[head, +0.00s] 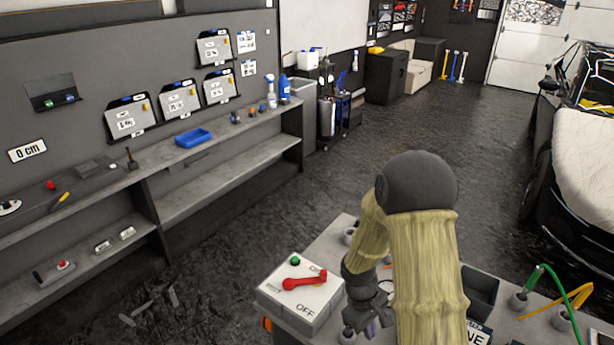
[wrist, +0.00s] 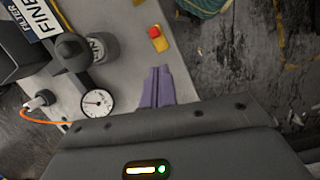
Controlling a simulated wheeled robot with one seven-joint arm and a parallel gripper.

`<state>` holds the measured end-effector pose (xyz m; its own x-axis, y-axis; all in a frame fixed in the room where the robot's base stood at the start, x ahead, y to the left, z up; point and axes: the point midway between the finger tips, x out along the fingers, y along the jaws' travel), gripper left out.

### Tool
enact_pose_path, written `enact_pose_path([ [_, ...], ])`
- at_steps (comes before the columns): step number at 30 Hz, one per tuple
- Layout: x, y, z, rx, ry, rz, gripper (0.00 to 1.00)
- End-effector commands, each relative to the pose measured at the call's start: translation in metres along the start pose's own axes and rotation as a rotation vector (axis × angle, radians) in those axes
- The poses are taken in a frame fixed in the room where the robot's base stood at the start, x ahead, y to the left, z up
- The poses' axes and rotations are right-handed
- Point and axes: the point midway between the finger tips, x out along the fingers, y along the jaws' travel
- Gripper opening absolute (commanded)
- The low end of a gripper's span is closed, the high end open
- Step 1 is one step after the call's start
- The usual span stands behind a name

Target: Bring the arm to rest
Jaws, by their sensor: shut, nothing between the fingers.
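My arm, in a yellowish sleeve with a dark round joint, is bent over the grey bench top in the head view. My gripper (head: 370,328) points down beside the white switch box (head: 300,292), partly hidden by my own arm. In the wrist view the two purple fingers of my gripper (wrist: 158,72) lie together with nothing between them. They are over the bench's edge area, right of a round white gauge (wrist: 97,103). The switch box has a red lever (head: 304,279), a green button (head: 295,260) and the word OFF.
A black open bin (head: 480,292) and a green hose (head: 534,280) are on the bench's right. A red and yellow button (wrist: 157,36) sits near the bench edge. A long shelf (head: 220,165) runs along the left wall. A black car (head: 545,165) stands right. Open floor (head: 440,125) lies beyond.

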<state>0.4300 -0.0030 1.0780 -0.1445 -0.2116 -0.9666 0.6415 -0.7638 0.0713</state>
Motion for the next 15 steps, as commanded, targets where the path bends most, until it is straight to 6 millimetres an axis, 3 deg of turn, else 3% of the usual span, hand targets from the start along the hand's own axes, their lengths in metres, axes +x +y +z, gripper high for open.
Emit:
enact_pose_path([
  [6, -0.035, -0.009, 0.023, 0.211, 0.121, -0.008, 0.0],
  [15, -0.07, -0.03, 0.059, 0.5, 0.301, -0.038, 0.0],
])
